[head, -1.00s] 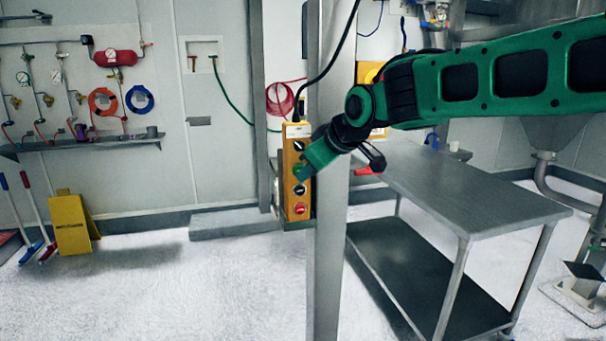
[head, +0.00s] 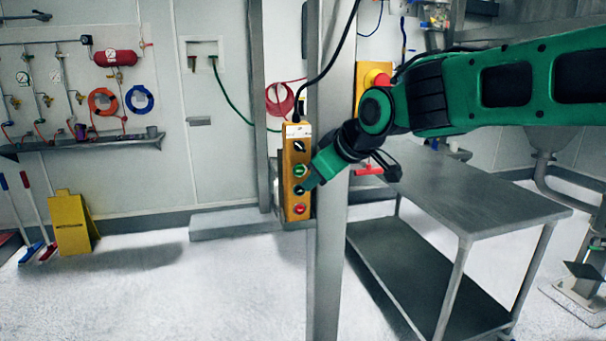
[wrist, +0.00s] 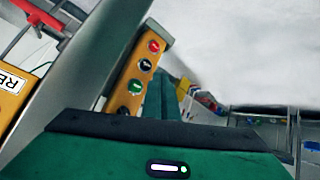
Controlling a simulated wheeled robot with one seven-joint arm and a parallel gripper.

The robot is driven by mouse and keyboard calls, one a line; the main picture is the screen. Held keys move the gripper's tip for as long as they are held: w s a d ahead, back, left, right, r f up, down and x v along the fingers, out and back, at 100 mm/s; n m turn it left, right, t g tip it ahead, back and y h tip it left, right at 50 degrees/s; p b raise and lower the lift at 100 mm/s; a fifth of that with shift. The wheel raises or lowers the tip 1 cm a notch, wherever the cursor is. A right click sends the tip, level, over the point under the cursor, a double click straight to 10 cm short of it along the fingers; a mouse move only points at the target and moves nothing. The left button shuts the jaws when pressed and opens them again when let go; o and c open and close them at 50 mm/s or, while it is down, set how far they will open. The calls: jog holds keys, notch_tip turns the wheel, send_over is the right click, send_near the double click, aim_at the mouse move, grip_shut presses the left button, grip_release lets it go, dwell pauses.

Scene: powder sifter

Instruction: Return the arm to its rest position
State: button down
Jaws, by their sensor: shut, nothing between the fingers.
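My gripper (head: 308,184) is shut and empty, at the end of my green arm that reaches in from the right. In the head view its tip overlaps the right edge of the yellow control box (head: 292,152), beside the lower black knob. Whether it touches the box cannot be told there. In the wrist view my shut green fingers (wrist: 160,98) point up just right of the box (wrist: 130,73), and its red, black and green controls show.
A steel two-tier table (head: 470,205) stands below my arm. A red-handled yellow panel (head: 362,90) is behind my arm. A yellow floor sign (head: 72,222) stands at left. The floor at front left is clear.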

dwell(0.3)
jog(key=s+d+f+m+g+h, duration=0.1)
jog(key=s+d+f+m+h, duration=0.2)
jog(key=d, duration=0.6)
jog(key=s+d+f+m+g, duration=0.1)
jog(key=s+d+f+m, duration=0.25)
jog(key=d, duration=0.65)
jog(key=s+d+f+m+g+h, duration=0.15)
jog(key=s+d+f, duration=0.25)
jog(key=d, duration=0.5)
jog(key=s+d+f+m+g, duration=0.1)
jog(key=s+d+f+m, duration=0.1)
jog(key=s, duration=0.6)
jog(key=s+d+f+m+g, duration=0.2)
jog(key=s+d+f+m, duration=0.1)
jog(key=s, duration=0.5)
jog(key=s+d+f+m+g, duration=0.1)
jog(key=s+d+f+m, duration=0.2)
jog(key=s+d, duration=0.3)
jog(key=shift+s+d+m, duration=0.2)
jog(key=shift+s+m, duration=0.4)
jog(key=shift+s, duration=0.35)
jog(key=shift+f+h, duration=0.1)
jog(key=shift+h, duration=0.15)
